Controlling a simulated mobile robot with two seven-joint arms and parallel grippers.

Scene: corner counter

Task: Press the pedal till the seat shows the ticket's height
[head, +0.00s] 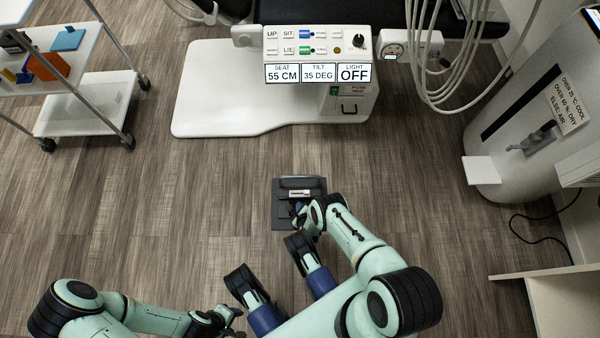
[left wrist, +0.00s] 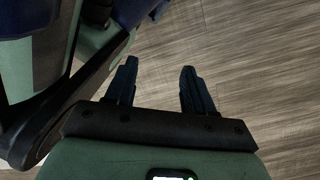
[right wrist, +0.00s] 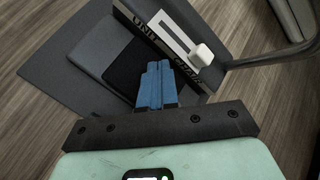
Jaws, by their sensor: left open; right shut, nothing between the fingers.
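The dark foot pedal (head: 283,217) lies on the floor in the middle of the head view. In the right wrist view its base (right wrist: 75,65) carries a black plate and an upright panel (right wrist: 160,30) with lettering, partly hidden, and a white slider knob (right wrist: 201,55). My right gripper (head: 299,214) is shut and empty, its blue fingertips (right wrist: 158,68) over the black plate; I cannot tell whether they touch it. The seat display (head: 283,73) reads 55 CM. My left gripper (head: 236,313) is open and empty above the floor, also in the left wrist view (left wrist: 156,75). I cannot make out a ticket.
The tilt display (head: 319,73) reads 35 DEG and the light display (head: 355,73) reads OFF. A white cart (head: 80,118) stands at the left. A white cabinet (head: 505,125) with a sign stands at the right, a black cable near it. The floor around the pedal is clear.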

